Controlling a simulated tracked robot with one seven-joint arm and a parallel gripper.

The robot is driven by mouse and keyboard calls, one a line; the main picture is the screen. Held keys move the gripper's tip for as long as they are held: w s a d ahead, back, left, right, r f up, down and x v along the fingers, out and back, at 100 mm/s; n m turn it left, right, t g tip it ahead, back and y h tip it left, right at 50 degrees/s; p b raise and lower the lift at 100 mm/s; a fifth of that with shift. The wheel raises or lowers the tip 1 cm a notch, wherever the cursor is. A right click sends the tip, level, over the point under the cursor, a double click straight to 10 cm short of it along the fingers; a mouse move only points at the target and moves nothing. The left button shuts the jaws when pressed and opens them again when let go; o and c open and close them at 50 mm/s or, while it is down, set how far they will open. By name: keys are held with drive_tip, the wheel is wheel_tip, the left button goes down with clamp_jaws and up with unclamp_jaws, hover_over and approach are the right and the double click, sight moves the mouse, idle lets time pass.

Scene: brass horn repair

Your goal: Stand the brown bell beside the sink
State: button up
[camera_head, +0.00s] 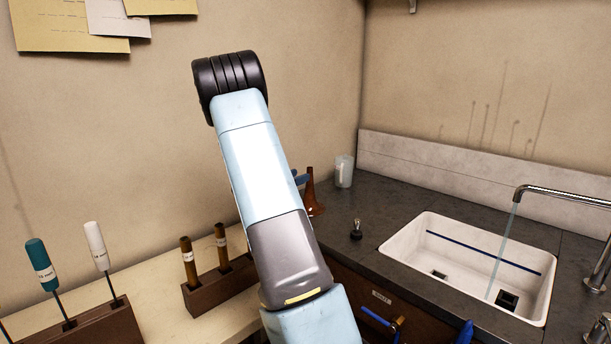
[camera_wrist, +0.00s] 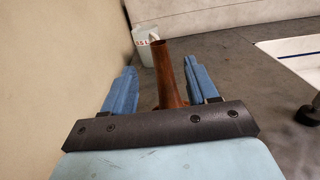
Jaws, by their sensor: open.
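The brown bell (camera_head: 312,196) stands upright, narrow end up, on the dark counter to the left of the sink (camera_head: 400,250). Its lower left part is hidden behind my arm in the head view. In the wrist view, the bell's neck (camera_wrist: 168,72) rises between the two blue fingers of my gripper (camera_wrist: 160,75). The fingers are open, with one on each side of the bell. A gap shows on the left; on the right the finger looks close, and I cannot tell whether it touches.
A white cup (camera_head: 344,171) stands behind the bell near the wall. A small dark object with a metal top (camera_head: 356,230) stands between bell and sink. A faucet (camera_head: 560,196) runs water into the sink. Wooden racks (camera_head: 221,285) with upright tools stand at the left.

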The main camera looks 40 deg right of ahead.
drive_tip(key=s+a+r+m+t+y, duration=0.1)
drive_tip(key=s+a+r+m+y, duration=0.3)
drive_tip(key=s+a, duration=0.8)
drive_tip(key=s+a+r+m+t+y, duration=0.1)
drive_tip(key=s+a+r+m+y, duration=0.3)
drive_tip(key=s+a+m+y, duration=0.4)
drive_tip(key=s+a+r+m+t+y, duration=0.2)
drive_tip(key=s+a+r+m+y, duration=0.2)
drive_tip(key=s+a, duration=1.1)
drive_tip(key=shift+s+a+r+m+y, duration=0.15)
drive_tip(key=shift+s+a+m+y, duration=0.25)
drive_tip(key=shift+a+m+y, duration=1.45)
drive_tip(key=shift+a+n+h, duration=0.45)
drive_tip(key=shift+a+h, duration=0.15)
drive_tip(key=shift+h, duration=0.25)
